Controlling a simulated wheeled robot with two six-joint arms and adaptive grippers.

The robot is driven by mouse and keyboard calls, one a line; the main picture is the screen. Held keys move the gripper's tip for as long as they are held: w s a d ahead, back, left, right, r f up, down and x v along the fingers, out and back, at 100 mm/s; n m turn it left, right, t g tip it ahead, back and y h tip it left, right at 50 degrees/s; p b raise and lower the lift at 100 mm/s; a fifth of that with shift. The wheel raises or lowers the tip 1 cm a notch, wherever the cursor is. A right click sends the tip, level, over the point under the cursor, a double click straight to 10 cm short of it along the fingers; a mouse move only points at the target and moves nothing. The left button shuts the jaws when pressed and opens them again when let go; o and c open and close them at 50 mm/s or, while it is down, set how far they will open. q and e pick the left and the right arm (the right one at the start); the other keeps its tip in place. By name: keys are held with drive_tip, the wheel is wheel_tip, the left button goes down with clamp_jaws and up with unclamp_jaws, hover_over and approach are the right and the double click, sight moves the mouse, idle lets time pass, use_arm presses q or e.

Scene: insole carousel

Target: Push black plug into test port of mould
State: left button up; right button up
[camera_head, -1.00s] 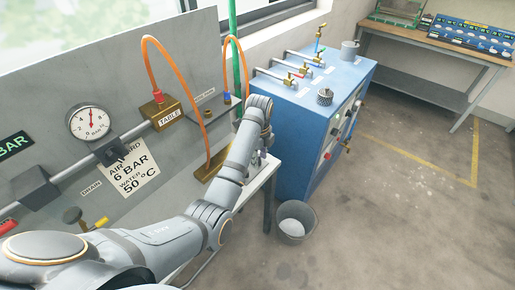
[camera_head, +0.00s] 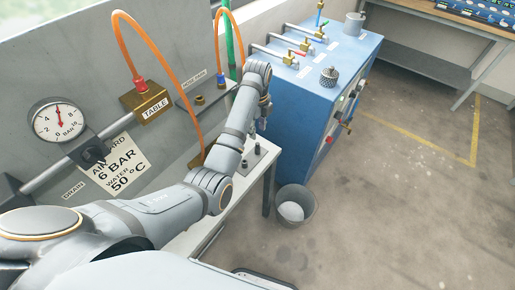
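My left arm reaches in from the left across the picture, and my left gripper (camera_head: 261,122) points down over the right end of the white bench (camera_head: 225,190). Its fingers are small and partly hidden by my wrist, so I cannot tell whether they are open or hold anything. Small dark pegs (camera_head: 245,163), possibly black plugs, stand on the bench just below the gripper. A brass block (camera_head: 197,160), possibly the mould, shows partly behind my forearm with an orange hose running down to it. Its test port cannot be made out. My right gripper is not in view.
A grey panel carries a pressure gauge (camera_head: 59,119) and a brass TABLE block (camera_head: 146,101) with an orange hose. A blue cabinet (camera_head: 305,120) with valves stands right of the bench. A grey bucket (camera_head: 294,205) is on the floor. Open floor lies to the right.

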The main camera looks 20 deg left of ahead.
sight(258, 143)
use_arm(q)
wheel_tip(258, 143, down, 4)
drive_tip(key=b, duration=0.5)
drive_tip(key=shift+f, duration=0.25)
wheel_tip(258, 143, down, 2)
drive_tip(key=shift+f+p, duration=0.2)
drive_tip(key=shift+p, duration=0.3)
drive_tip(key=shift+f, duration=0.5)
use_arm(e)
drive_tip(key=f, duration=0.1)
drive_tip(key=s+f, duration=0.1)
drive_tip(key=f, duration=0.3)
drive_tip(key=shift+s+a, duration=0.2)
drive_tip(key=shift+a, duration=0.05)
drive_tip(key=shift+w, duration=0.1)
use_arm(q)
drive_tip(key=shift+r, duration=0.1)
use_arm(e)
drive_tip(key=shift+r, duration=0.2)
use_arm(q)
drive_tip(key=shift+p, duration=0.75)
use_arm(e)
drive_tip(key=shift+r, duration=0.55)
